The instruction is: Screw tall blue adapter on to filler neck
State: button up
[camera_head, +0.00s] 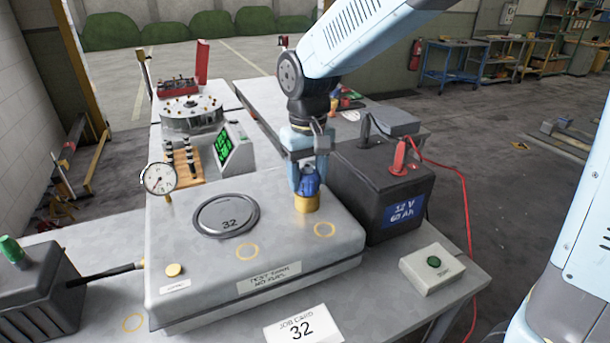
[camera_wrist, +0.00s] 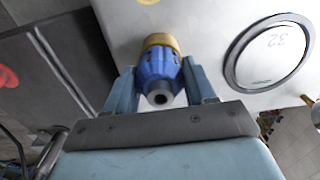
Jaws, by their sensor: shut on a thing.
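The blue adapter (camera_head: 309,181) stands upright on the yellow filler neck (camera_head: 306,203) at the right side of the grey box top. In the wrist view the blue adapter (camera_wrist: 159,78) shows between my fingers, with a dark hole in its grey end and the yellow neck (camera_wrist: 160,41) beyond it. My gripper (camera_head: 308,172) comes down from above and is shut on the adapter; its two light blue fingers (camera_wrist: 160,85) lie on either side. The adapter meets the neck, but whether the threads are engaged cannot be told.
A black battery (camera_head: 385,190) with a red clamp and cable stands close to the right of my gripper. A round lid marked 32 (camera_head: 226,215) and a dial gauge (camera_head: 158,179) are to the left. A job card (camera_head: 302,326) and a green-button box (camera_head: 433,268) are in front.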

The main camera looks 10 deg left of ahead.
jog(key=m, duration=0.8)
jog(key=shift+w+m, duration=0.1)
jog(key=shift+m, duration=0.3)
jog(key=m, duration=0.3)
jog(key=shift+d+m, duration=0.1)
jog(key=shift+m, duration=2.3)
jog(key=o, duration=1.1)
jog(key=shift+o, duration=0.2)
